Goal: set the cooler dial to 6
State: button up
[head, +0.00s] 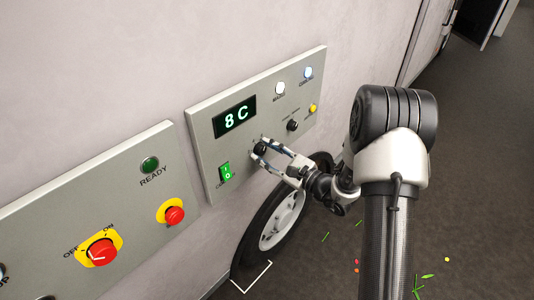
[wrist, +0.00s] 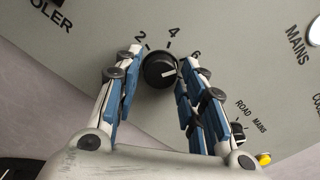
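The cooler dial (wrist: 160,71) is a round black knob with a white mark, with the numbers 2, 4 and 6 printed around its upper side in the wrist view. The white mark points right, towards the right finger, below the direction of the 6; any number there is hidden. In the head view the dial (head: 260,148) sits below the green display (head: 234,117), which reads 8 C. My gripper (wrist: 160,66) is open, with a finger on either side of the dial. The right finger is very close to the knob; I cannot tell whether it touches. A gap shows at the left.
A green rocker switch (head: 226,173) is left of the dial on the same panel. A small black knob (head: 292,125) and a yellow button (head: 312,108) are to its right. A second panel (head: 95,210) with red knobs is at the left. A wheel (head: 280,222) stands below.

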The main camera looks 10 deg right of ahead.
jog(key=shift+o, duration=1.1)
jog(key=v, duration=1.2)
